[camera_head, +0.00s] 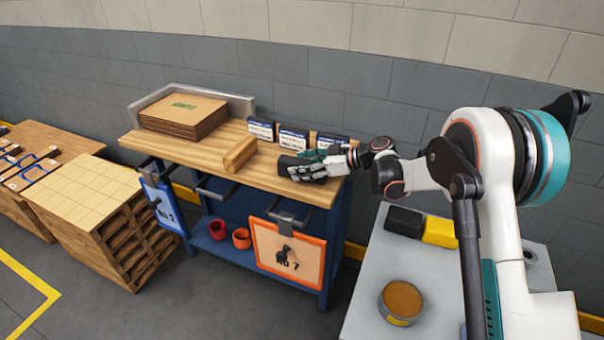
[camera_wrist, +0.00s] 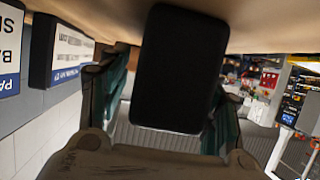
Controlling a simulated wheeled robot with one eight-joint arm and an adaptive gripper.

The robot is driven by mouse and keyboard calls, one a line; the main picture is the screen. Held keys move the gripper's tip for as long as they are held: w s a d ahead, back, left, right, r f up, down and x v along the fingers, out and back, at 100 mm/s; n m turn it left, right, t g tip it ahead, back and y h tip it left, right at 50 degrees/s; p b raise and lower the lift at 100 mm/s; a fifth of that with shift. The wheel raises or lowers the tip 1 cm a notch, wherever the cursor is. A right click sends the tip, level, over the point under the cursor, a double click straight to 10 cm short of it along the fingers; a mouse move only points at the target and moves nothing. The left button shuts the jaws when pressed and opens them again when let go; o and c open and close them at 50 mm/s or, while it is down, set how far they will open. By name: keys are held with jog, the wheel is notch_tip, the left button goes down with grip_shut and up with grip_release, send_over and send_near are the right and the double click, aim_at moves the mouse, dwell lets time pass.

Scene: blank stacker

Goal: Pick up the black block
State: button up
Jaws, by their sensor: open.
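The black block (camera_head: 286,163) lies on the wooden tabletop near its right end, partly hidden by my gripper in the head view. In the wrist view the black block (camera_wrist: 182,65) fills the upper middle as a dark, rounded rectangle. My gripper (camera_head: 308,168) is low over the tabletop at the block, coming from the right. In the wrist view the fingers of my gripper (camera_wrist: 165,105) are apart, one on each side of the block. I cannot tell whether either finger touches it.
A wooden block (camera_head: 240,153) lies left of my gripper. Small labelled boxes (camera_head: 262,130) stand behind it, close to the fingers. A cardboard stack (camera_head: 182,112) sits in a grey tray at the back left. Another black block (camera_head: 404,221) and a yellow block (camera_head: 440,231) lie below my arm.

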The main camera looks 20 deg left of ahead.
jog(key=shift+a+f, duration=0.1)
jog(key=shift+a, duration=0.05)
jog(key=shift+c, duration=0.3)
grip_shut()
